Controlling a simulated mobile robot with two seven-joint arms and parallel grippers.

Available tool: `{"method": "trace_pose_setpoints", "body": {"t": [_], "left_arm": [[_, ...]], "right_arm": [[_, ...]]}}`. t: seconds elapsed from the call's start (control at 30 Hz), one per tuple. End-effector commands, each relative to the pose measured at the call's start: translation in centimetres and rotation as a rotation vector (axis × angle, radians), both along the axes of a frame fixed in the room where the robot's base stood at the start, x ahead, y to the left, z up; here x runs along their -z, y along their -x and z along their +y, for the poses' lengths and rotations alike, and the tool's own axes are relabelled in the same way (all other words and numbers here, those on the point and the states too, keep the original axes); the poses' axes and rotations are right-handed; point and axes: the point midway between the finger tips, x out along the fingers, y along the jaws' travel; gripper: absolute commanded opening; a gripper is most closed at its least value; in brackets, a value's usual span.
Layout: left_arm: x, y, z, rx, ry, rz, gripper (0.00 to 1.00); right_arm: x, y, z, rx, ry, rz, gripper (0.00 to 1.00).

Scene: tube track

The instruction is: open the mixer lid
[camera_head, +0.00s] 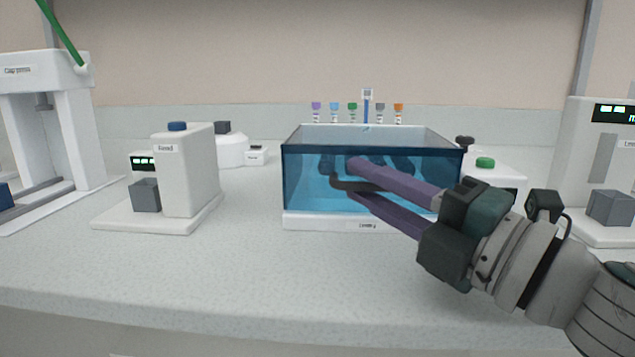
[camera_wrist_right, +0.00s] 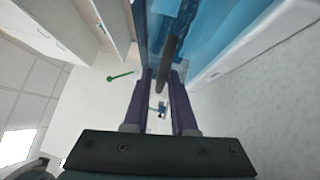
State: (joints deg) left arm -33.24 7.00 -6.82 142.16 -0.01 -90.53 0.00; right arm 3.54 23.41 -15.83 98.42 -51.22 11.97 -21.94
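The mixer (camera_head: 300,221) is a box with a see-through blue lid (camera_head: 307,178) on a white base, in the middle of the counter in the head view. The lid looks closed. A dark handle (camera_head: 338,182) is on its front and also shows in the right wrist view (camera_wrist_right: 168,62). My right gripper (camera_head: 352,179) reaches in from the right, its purple fingers above and below the handle. In the right wrist view the fingers (camera_wrist_right: 162,74) are apart, with the handle between their tips and a gap beside it. My left gripper is not in view.
A white device with a blue knob (camera_head: 188,175) stands left of the mixer, and a tall white press (camera_head: 75,125) farther left. Another white device (camera_head: 600,150) stands at the right. Several coloured-cap tubes (camera_head: 352,110) show behind the mixer. The counter's front (camera_head: 200,280) is clear.

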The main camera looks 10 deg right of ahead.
Motion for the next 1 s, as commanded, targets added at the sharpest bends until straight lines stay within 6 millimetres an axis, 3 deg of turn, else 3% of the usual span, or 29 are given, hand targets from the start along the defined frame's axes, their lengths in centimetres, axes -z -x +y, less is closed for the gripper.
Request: {"method": "trace_pose_setpoints", "body": {"t": [0.13, 0.37, 1.0], "left_arm": [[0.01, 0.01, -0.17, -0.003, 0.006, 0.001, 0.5], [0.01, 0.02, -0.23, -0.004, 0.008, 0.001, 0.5], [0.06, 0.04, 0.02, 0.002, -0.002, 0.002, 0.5]], "right_arm": [[0.02, 0.02, 0.0, 0.0, 0.0, 0.0, 0.24], [0.03, 0.03, -0.02, 0.0, -0.001, 0.0, 0.0], [0.03, 0.03, -0.03, 0.0, 0.0, 0.0, 0.0]]}}
